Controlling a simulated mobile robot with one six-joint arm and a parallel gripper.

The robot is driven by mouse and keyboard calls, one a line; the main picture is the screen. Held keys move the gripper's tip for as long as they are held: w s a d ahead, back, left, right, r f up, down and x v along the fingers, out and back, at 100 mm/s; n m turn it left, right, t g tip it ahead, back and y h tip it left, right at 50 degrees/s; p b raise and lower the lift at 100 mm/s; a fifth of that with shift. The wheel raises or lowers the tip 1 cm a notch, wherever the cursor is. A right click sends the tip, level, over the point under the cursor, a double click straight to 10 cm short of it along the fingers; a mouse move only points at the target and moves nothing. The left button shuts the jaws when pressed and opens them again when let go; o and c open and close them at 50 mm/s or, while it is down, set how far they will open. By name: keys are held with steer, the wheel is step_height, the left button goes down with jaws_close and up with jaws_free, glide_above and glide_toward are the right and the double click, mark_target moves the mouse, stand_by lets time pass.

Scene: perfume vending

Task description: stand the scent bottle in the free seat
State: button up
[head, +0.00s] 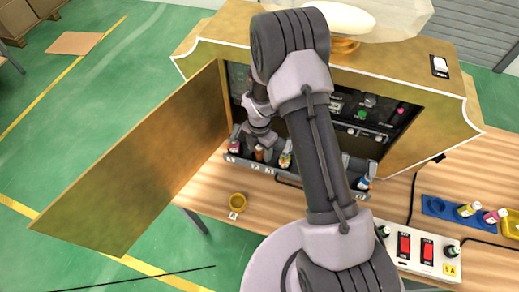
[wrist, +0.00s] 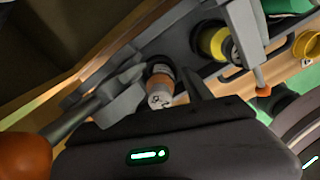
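Several small scent bottles stand in a grey rack (head: 272,170) at the open machine's front. They include a red-labelled one (head: 235,146), an orange-brown one (head: 259,153), a yellow-labelled one (head: 285,159) and a blue-labelled one (head: 364,182) at right. My arm hides the middle of the rack. My gripper (head: 260,138) is low over the left end. In the wrist view, an orange-banded bottle with a pale top (wrist: 160,86) is directly ahead of the gripper, among grey parts. A yellow bottle (wrist: 213,42) is beside it. Whether the fingers touch the bottle is unclear.
The machine's door (head: 140,165) stands open at left. A yellow ring-shaped holder (head: 237,202) sits on the table. A white switch box (head: 417,252) is in front.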

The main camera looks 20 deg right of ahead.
step_height(320, 180, up, 12)
steer(key=p, duration=0.3)
steer(key=shift+r, duration=0.25)
step_height(320, 180, up, 14)
steer(key=s+m+t, duration=0.2)
steer(key=s+m, duration=0.1)
steer(key=m, duration=0.6)
steer(key=s+a+r+m+t+y, duration=0.1)
steer(key=s+a+r+m+t, duration=0.1)
steer(key=s+r+m, duration=0.5)
steer(key=s+a+r+m+t+y, duration=0.1)
steer(key=s+a+r+m, duration=0.1)
steer(key=s+r+m, duration=0.5)
steer(key=s+m, duration=0.5)
steer(key=m, duration=0.1)
steer(key=shift+s+r+t, duration=0.15)
steer(key=shift+r+t, duration=0.2)
steer(key=shift+t, duration=0.05)
steer(key=shift+s, duration=0.1)
